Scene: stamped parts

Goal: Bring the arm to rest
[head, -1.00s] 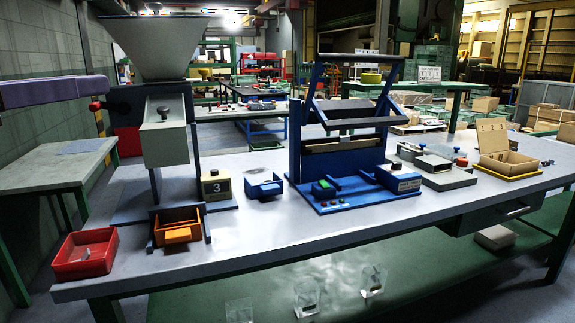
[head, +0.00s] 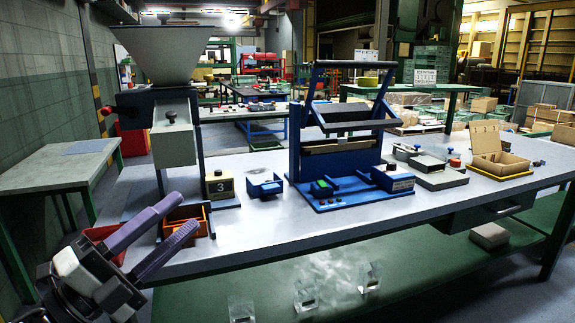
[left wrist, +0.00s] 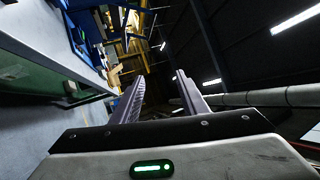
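My left gripper (head: 188,213) is at the lower left of the head view, pointing up and to the right. Its two purple fingers are apart with nothing between them. In the left wrist view the fingers (left wrist: 157,80) also stand apart and empty, with dark ceiling and lamps beyond. In the head view the fingers cross in front of the red bin (head: 103,233) and part of the orange bin (head: 200,213), hiding much of both. I cannot tell how far the fingers are from the bins. My right gripper does not show.
A hopper (head: 167,55) on a blue frame stands behind the bins on the grey table (head: 290,225). To its right are a yellow block marked 3 (head: 219,186), a small blue holder (head: 264,185), a blue press (head: 345,195) and an open cardboard box (head: 500,163). The table's front middle is clear.

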